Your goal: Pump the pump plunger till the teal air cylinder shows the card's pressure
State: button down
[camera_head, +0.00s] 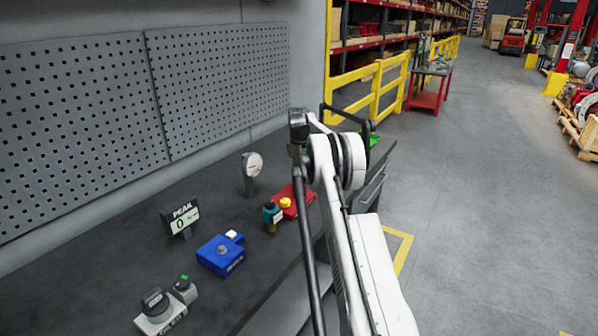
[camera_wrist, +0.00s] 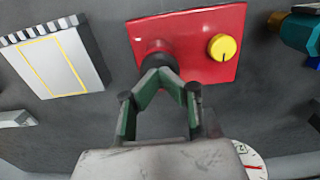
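In the wrist view, my gripper (camera_wrist: 160,70) has its two fingertips together over the left part of a red block (camera_wrist: 196,60). A dark round part (camera_wrist: 153,44), possibly the plunger, shows just behind the tips. They partly hide it, and I cannot tell whether they touch it. A yellow knob (camera_wrist: 222,47) is on the block's right side. The teal cylinder (camera_wrist: 298,30) is at the upper right. In the head view, the teal cylinder (camera_head: 271,217) stands beside the red block (camera_head: 303,199). My arm hides my gripper there. No pressure card is clearly readable.
A white-faced gauge (camera_head: 253,165) stands behind the cylinder. A display reading "PEAK 0" (camera_head: 182,221), a blue box (camera_head: 219,258) and a grey box with a black knob (camera_head: 158,309) are nearer on the bench. A yellow-outlined panel (camera_wrist: 55,62) lies left of the block in the wrist view.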

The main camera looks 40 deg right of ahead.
notch_tip(320, 180, up, 14)
dwell(0.6)
dwell(1.8)
